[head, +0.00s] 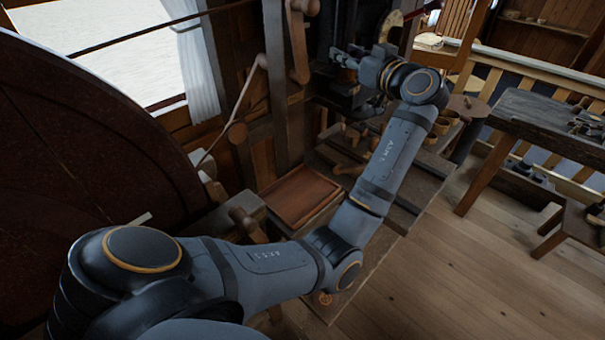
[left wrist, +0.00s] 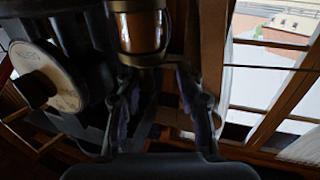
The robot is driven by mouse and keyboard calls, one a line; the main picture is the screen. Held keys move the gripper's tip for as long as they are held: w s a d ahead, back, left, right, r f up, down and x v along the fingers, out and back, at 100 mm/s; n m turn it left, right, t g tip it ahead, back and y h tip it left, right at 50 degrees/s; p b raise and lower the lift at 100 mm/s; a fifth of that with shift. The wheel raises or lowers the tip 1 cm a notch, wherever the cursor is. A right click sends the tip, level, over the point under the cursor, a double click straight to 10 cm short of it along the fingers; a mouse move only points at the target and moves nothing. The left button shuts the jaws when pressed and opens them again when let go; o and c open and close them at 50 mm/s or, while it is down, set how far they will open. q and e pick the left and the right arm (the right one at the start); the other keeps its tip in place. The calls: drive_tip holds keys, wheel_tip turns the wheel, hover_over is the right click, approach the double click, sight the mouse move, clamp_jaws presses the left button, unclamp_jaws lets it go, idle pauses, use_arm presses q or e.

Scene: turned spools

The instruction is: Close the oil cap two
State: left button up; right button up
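My left arm reaches across the head view to a dark machine (head: 345,95) by the wooden post. My left gripper (head: 345,60) is at its upper part, small and partly lost against the dark metal. In the left wrist view the two fingers of the left gripper (left wrist: 156,78) stand apart with nothing clearly between them. An oil cup (left wrist: 143,32) with amber glass and a brass-coloured band is just beyond the fingertips, at the top edge. Its upper end is cut off, so I cannot tell whether its cap is open. My right gripper is not in view.
A round cream-faced wheel (left wrist: 48,78) is left of the oil cup in the left wrist view. A wooden tray (head: 300,197) lies on the bench below my arm. A large dark wheel (head: 85,150) fills the left. Floor is clear at lower right.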

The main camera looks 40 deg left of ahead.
use_arm(q)
drive_tip(key=s+d+f+m+t+h+p, duration=0.1)
drive_tip(key=s+d+m+t+h+p, duration=0.1)
drive_tip(key=s+m+t+h+p, duration=0.9)
drive_tip(key=s+d+f+g+h, duration=0.1)
drive_tip(key=s+f+g, duration=0.2)
drive_tip(key=f, duration=0.5)
drive_tip(key=s+d+f+m+g+h, duration=0.1)
drive_tip(key=s+f+g, duration=0.3)
drive_tip(key=f, duration=0.5)
drive_tip(key=s+d+f+m+g+h+b, duration=0.1)
drive_tip(key=s+d+f+g, duration=0.1)
drive_tip(key=s+f, duration=0.3)
drive_tip(key=shift+s+d+f+g, duration=0.25)
drive_tip(key=shift+f+g, duration=0.65)
drive_tip(key=shift+f, duration=0.95)
